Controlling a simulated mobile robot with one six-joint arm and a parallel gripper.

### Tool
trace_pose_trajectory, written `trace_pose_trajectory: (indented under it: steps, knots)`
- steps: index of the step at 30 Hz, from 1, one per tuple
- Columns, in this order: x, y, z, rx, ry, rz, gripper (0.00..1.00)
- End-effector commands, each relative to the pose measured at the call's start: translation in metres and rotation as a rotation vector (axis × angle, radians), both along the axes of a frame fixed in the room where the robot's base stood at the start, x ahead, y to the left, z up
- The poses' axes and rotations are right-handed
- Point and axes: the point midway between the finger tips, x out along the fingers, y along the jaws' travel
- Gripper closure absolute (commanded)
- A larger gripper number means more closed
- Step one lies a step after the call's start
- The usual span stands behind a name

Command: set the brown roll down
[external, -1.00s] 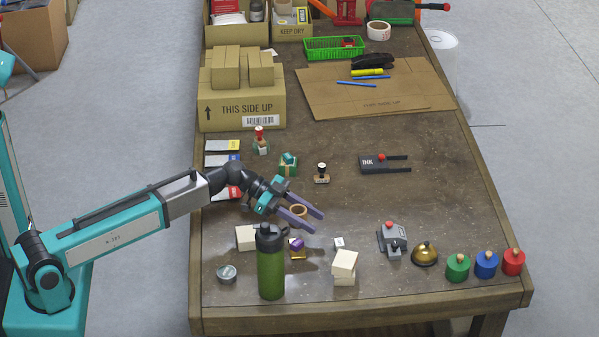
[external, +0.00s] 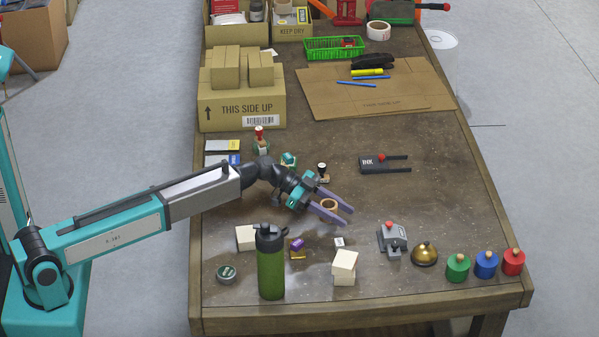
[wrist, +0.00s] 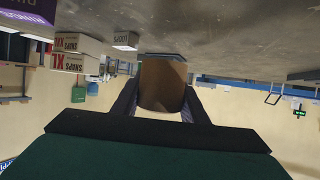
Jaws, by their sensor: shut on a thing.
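The brown roll (external: 329,205) is a short ring held between the fingers of my gripper (external: 333,204) in the external view, over the middle of the table. In the wrist view the brown roll (wrist: 162,85) fills the space between the two dark fingers of my gripper (wrist: 160,90), which touch its sides. My gripper is shut on it. I cannot tell how far the roll's underside is from the table top (external: 330,135).
A green bottle (external: 271,270) stands in front, with small cream boxes (external: 344,265) beside it. A grey device (external: 392,238), a brass bell (external: 424,253) and several coloured round-topped pots (external: 486,264) line the front right. A stamp (external: 322,172) stands behind the gripper. Bare table lies to its right.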

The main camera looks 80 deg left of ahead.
Motion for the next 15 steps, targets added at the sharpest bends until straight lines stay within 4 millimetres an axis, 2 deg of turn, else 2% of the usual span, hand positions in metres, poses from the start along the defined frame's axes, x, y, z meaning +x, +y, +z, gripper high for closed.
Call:
trace_pose_trajectory:
  steps: [1,15]
  knots:
    - [0.008,0.003,0.000,0.000,0.000,0.000,0.83]
    - [0.055,0.016,-0.005,-0.001,0.001,-0.001,0.83]
